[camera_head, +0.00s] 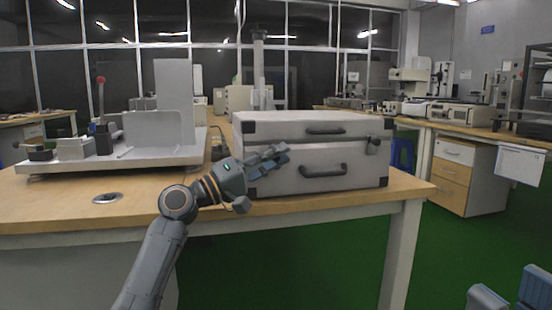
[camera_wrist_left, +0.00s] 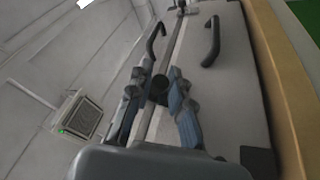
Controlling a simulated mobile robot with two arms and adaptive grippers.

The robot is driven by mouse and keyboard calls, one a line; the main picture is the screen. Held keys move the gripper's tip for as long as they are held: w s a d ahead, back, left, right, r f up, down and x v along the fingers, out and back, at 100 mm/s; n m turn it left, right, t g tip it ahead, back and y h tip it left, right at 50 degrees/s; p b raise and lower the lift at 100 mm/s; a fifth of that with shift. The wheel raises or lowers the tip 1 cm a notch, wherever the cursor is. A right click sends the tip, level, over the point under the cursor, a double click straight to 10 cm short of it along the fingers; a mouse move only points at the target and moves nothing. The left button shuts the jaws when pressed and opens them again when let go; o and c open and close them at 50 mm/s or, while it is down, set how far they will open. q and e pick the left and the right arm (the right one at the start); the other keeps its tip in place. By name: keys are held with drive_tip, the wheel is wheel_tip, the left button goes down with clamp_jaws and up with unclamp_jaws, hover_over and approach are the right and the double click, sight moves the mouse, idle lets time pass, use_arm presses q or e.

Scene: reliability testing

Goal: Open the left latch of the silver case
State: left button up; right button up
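The silver case (camera_head: 300,182) stands closed on the wooden table, with dark corners and two dark front handles. My left gripper (camera_head: 278,156) is at the left part of its front, at the seam between lid and body, and hides the left latch in the head view. In the left wrist view, the dark left latch (camera_wrist_left: 158,89) sits on the seam between the two fingers of my left gripper (camera_wrist_left: 161,69). These fingers are apart; I cannot tell whether they touch the latch. My right gripper (camera_head: 510,287) is open and empty at the lower right, away from the case.
The right latch (camera_head: 373,143) is at the right part of the case front. A grey device with a red-knobbed lever (camera_head: 158,132) stands left of the case. The wooden table (camera_head: 55,205) has bare room at its front left. A side bench (camera_head: 475,128) holds instruments.

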use_arm(q)
drive_tip(key=shift+o, duration=1.1)
drive_tip(key=shift+a, duration=0.15)
drive_tip(key=v, duration=1.1)
drive_tip(key=shift+s+a+f, duration=0.2)
drive_tip(key=shift+s+a, duration=0.05)
